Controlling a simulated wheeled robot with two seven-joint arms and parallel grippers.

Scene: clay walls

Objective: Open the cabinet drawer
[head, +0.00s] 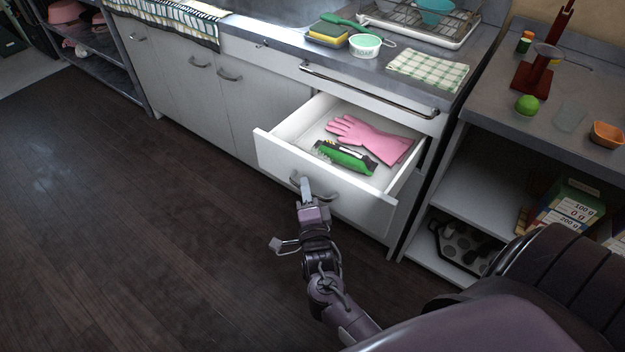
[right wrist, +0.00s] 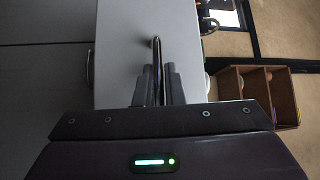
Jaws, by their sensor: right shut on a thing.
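The cabinet drawer (head: 329,196) is white and stands pulled well out of the cabinet in the head view. A pink rubber glove (head: 368,137) and a green packet (head: 345,157) lie inside it. My right gripper (head: 306,187) is at the drawer front, shut on the dark curved drawer handle (head: 323,195). In the right wrist view the handle (right wrist: 156,60) runs between the two fingers (right wrist: 157,88), with the pale drawer front (right wrist: 125,50) beyond. My left gripper does not show in either view.
Closed cabinet doors (head: 190,100) are left of the drawer. The counter above holds a white bowl (head: 364,46), sponges (head: 328,34) and a checked cloth (head: 428,70). An open shelf unit (head: 470,180) stands at the right. The dark floor (head: 130,220) in front is clear.

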